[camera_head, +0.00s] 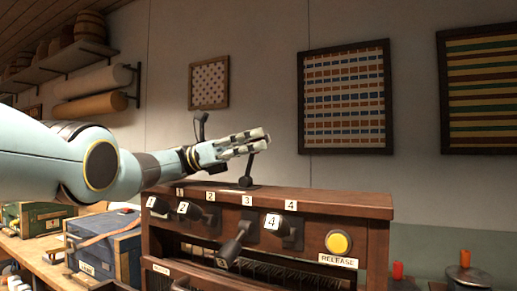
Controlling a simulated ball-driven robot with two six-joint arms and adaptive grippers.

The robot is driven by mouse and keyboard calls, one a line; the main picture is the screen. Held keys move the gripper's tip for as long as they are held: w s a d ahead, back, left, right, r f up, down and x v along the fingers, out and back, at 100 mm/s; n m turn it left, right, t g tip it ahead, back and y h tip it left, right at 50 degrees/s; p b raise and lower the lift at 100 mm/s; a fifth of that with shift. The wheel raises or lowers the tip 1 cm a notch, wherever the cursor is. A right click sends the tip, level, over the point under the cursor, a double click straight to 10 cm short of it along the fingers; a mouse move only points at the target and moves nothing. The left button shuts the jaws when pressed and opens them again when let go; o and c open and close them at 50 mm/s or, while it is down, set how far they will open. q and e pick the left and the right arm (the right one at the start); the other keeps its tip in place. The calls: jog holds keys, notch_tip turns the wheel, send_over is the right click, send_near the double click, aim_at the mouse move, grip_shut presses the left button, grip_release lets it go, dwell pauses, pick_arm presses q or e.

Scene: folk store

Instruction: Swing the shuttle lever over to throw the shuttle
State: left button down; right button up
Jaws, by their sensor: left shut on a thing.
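The loom's wooden control box (345,203) stands at the lower middle of the head view. A dark upright lever (249,171), which appears to be the shuttle lever, rises from its top behind the 3 label. My left gripper (256,141) reaches in from the left above the box, its pale fingers shut on the lever's upper end. The fingers hide the lever's top. My right gripper is not in view.
Several numbered black levers (286,228) line the box front; lever 3 (232,249) hangs lower than the others. A yellow button (339,242) marked RELEASE is at the right. A blue box (110,250) stands on the bench at left. The space above the box's right end is clear.

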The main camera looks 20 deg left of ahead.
pick_arm(q)
jog(key=c, duration=1)
grip_release()
jog(key=shift+a, duration=0.1)
jog(key=shift+r, duration=4.95)
